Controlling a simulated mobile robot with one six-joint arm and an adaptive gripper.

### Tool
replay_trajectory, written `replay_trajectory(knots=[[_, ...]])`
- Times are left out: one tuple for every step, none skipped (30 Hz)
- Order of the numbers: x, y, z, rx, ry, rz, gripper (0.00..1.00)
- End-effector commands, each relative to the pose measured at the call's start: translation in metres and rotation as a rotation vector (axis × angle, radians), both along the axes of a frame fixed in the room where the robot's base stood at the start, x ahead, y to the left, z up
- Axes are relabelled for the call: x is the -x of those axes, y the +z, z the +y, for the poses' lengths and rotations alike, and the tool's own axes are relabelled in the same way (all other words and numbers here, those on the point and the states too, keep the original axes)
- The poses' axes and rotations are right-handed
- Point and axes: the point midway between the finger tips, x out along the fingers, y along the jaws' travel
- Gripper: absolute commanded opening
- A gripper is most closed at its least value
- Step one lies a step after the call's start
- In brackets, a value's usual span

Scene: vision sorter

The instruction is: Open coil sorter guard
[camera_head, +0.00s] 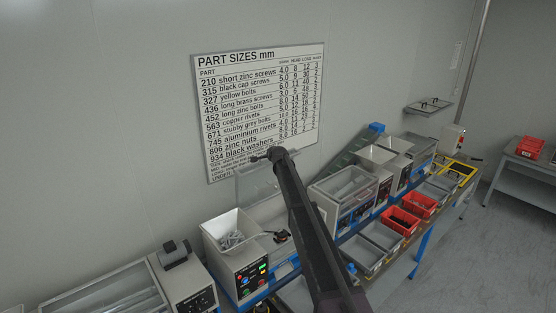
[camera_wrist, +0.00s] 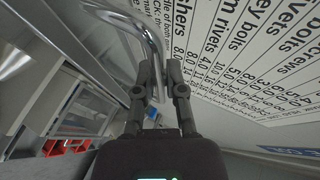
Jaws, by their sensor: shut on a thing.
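My gripper (camera_head: 261,157) is at the upper edge of a clear guard panel (camera_head: 250,187), in front of the wall sign. The panel stands steeply raised above a machine with a white hopper (camera_head: 216,228) and a control panel (camera_head: 252,278). In the wrist view my gripper (camera_wrist: 159,78) is shut on a bent chrome handle (camera_wrist: 147,28), with the bar between the two fingers. My arm hides part of the machine and the panel's right side in the head view.
A part-size sign (camera_head: 258,105) hangs on the wall close behind the gripper. More machines (camera_head: 343,187) stand along the blue-framed bench, with red bins (camera_head: 401,221) and grey bins at its front. The floor (camera_head: 480,250) at right is clear.

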Motion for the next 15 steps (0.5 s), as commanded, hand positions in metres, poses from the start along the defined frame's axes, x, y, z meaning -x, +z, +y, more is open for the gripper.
replay_trajectory(knots=[[-0.011, 0.003, 0.007, 0.002, 0.0, -0.002, 0.0], [-0.014, 0.004, 0.01, 0.002, 0.0, -0.002, 0.0], [-0.018, 0.004, 0.013, 0.001, 0.0, -0.001, 0.0], [-0.02, 0.004, 0.016, 0.0, -0.001, -0.001, 0.0], [-0.022, 0.005, 0.018, 0.0, -0.001, -0.001, 0.0], [-0.024, 0.005, 0.02, 0.001, 0.0, -0.001, 0.0], [-0.026, 0.005, 0.022, 0.001, 0.0, -0.001, 0.0], [-0.027, 0.005, 0.023, 0.002, 0.0, -0.002, 0.0], [-0.028, 0.005, 0.024, 0.002, 0.0, -0.002, 0.0], [-0.029, 0.005, 0.025, 0.002, 0.0, -0.002, 0.0], [-0.029, 0.006, 0.026, 0.002, 0.0, -0.002, 0.0], [-0.03, 0.006, 0.026, 0.001, -0.001, -0.002, 0.0], [-0.03, 0.006, 0.026, 0.001, -0.001, -0.002, 0.0], [-0.03, 0.006, 0.026, 0.001, -0.001, -0.002, 0.0], [-0.03, 0.006, 0.026, 0.001, -0.001, -0.002, 0.0]])
